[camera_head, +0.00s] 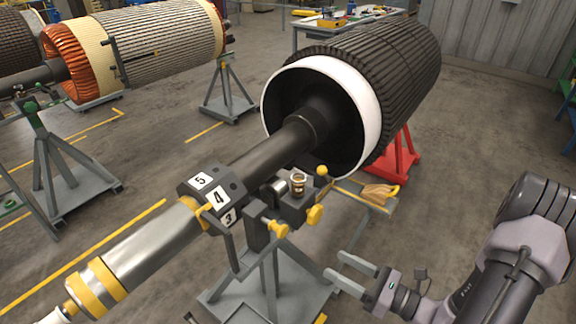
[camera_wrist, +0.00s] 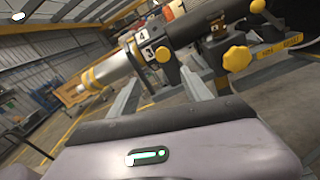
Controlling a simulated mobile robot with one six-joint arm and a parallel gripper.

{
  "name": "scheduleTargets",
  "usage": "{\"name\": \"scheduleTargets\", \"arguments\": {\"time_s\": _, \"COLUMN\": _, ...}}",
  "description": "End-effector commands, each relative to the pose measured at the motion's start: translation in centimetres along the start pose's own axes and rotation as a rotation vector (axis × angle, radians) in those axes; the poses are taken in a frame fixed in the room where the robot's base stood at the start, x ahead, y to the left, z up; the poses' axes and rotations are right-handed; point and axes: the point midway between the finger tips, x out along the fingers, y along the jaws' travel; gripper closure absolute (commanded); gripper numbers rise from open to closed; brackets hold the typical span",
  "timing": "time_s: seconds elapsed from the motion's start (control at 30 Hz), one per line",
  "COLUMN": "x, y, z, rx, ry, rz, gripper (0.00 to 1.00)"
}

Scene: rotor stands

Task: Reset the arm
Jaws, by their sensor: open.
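My gripper (camera_head: 350,273) is at the lower right in the head view, at the end of my grey arm. Its two grey fingers are apart with nothing between them. They point left toward the near rotor's stand, with a gap to it. The wrist view shows the fingers (camera_wrist: 170,95) standing up past the dark gripper body, with the shaft and yellow knobs beyond them.
A large dark rotor (camera_head: 405,75) with a white ring lies on a grey stand (camera_head: 285,285) and a red stand (camera_head: 402,158). Its shaft carries a numbered collar (camera_head: 217,195). Another rotor with copper windings (camera_head: 75,60) is at the upper left. Bare floor (camera_head: 470,130) lies right.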

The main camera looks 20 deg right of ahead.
Motion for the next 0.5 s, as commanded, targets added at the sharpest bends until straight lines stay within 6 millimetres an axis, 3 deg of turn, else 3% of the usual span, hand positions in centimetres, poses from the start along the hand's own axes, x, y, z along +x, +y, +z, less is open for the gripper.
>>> {"name": "scheduleTargets", "arguments": {"time_s": 0.07, "x": 1.3, "y": 1.8, "z": 1.0, "rx": -0.081, "ry": 0.063, "rz": 0.107, "gripper": 0.43}}
{"name": "scheduleTargets", "arguments": {"time_s": 0.2, "x": 4.1, "y": 9.8, "z": 2.8, "rx": -0.413, "ry": 0.322, "rz": 0.506, "gripper": 0.43}}
{"name": "scheduleTargets", "arguments": {"time_s": 0.3, "x": 3.8, "y": 15.1, "z": 2.9, "rx": -0.739, "ry": 0.537, "rz": 0.784, "gripper": 0.43}}
{"name": "scheduleTargets", "arguments": {"time_s": 0.4, "x": 2.5, "y": 18.2, "z": 3.3, "rx": -1.132, "ry": 0.730, "rz": 0.985, "gripper": 0.43}}
{"name": "scheduleTargets", "arguments": {"time_s": 0.5, "x": 1.6, "y": 19.4, "z": 4.8, "rx": -1.548, "ry": 0.863, "rz": 1.075, "gripper": 0.43}}
